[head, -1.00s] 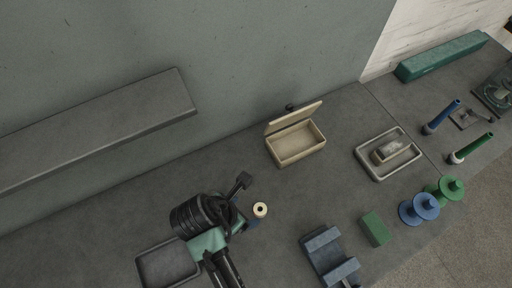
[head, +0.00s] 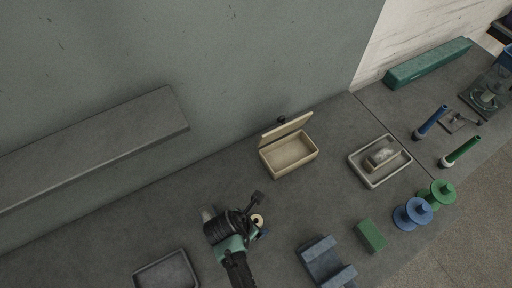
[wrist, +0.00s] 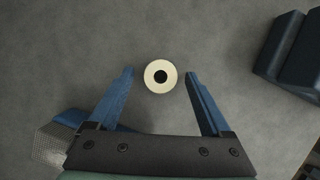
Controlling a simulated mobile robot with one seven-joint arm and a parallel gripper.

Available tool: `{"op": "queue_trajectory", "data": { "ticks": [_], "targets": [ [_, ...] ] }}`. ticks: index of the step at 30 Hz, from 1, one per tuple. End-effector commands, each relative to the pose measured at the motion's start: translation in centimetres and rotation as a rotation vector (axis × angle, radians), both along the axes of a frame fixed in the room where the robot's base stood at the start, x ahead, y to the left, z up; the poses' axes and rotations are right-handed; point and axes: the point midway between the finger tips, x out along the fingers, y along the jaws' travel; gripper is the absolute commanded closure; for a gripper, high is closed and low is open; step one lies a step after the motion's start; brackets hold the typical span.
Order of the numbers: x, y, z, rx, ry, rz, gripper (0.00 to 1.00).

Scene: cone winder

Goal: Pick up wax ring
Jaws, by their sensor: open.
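The wax ring (wrist: 161,65) is a small cream ring with a dark centre hole. In the wrist view it lies on the grey surface, just ahead of and between the tips of my gripper (wrist: 160,74). My gripper has two blue fingers, spread apart, with nothing between them except the ring's near edge close to the tips. I cannot tell how high the fingers are above the surface. In the head view the ring (head: 257,219) is partly hidden by my gripper.
An open cream box (head: 289,154) stands behind, to the right. A grey tray (head: 356,172) holds a block. A blue-grey cradle (head: 323,262), a green block (head: 370,235), and blue (head: 411,214) and green (head: 437,194) spools stand right. An empty dark tray (head: 139,277) lies at front left.

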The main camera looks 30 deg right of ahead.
Motion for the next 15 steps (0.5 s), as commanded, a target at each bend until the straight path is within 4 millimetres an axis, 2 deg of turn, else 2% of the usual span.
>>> {"op": "queue_trajectory", "data": {
  "ticks": [6,8,15],
  "targets": [
    [0.01,-0.04,-0.07,0.000,0.000,-0.001,0.18],
    [0.01,-0.04,-0.07,0.000,0.000,0.000,0.27],
    [0.02,-0.01,-0.05,0.000,0.000,0.000,0.70]
  ]
}}
